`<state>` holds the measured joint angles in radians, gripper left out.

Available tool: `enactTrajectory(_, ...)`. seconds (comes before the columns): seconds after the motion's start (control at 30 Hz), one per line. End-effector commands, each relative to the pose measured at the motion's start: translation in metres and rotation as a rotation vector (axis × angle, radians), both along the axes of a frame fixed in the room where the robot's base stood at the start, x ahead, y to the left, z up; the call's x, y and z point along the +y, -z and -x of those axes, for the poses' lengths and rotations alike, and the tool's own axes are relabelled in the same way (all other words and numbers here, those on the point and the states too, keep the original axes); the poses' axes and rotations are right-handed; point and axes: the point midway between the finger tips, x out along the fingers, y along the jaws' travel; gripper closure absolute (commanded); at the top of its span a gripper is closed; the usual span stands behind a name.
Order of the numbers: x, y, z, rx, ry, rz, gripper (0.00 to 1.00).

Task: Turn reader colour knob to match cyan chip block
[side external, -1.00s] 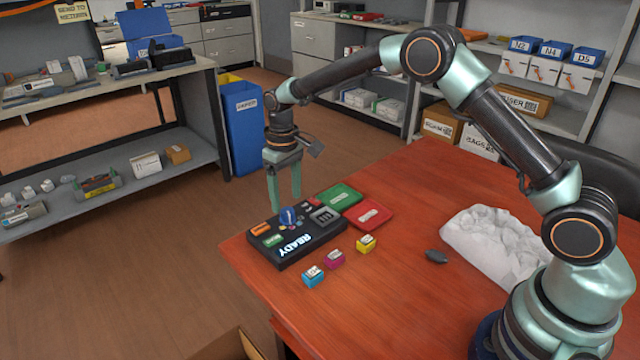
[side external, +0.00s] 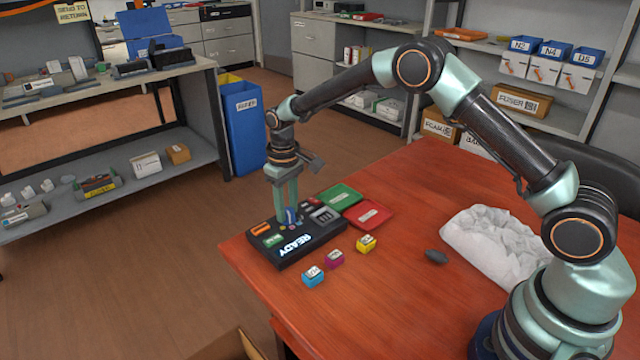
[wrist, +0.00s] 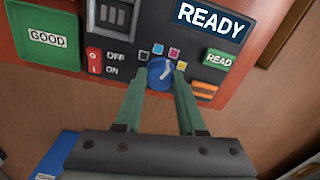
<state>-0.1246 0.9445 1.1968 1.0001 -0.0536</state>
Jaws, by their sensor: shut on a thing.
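The black reader (side external: 330,226) lies at the table's left edge with a lit READY display (wrist: 210,20). Its blue round knob (wrist: 160,74) carries a white pointer mark and has small cyan, magenta and yellow dots around its upper side. My gripper (wrist: 158,76) points down over the reader, its green fingers on either side of the knob and shut on it. In the side view the knob (side external: 291,215) shows between the fingers. The cyan chip block (side external: 313,276) sits on the table in front of the reader.
A magenta block (side external: 335,258) and a yellow block (side external: 366,244) stand beside the cyan one. A green tray (side external: 341,197) and a red tray (side external: 369,214) lie behind.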

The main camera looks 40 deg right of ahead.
Motion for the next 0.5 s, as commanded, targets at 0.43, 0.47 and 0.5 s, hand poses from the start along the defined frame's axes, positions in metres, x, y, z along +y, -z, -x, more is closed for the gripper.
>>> enactTrajectory(0.43, 0.0002, -0.001, -0.0006, 0.0, -0.207, 0.0, 1.0)
enactTrajectory(0.47, 0.0002, -0.0011, -0.0006, 0.0, -0.232, 0.0, 1.0)
enactTrajectory(0.5, 0.0002, -0.0011, -0.0006, 0.0, -0.265, 0.0, 1.0)
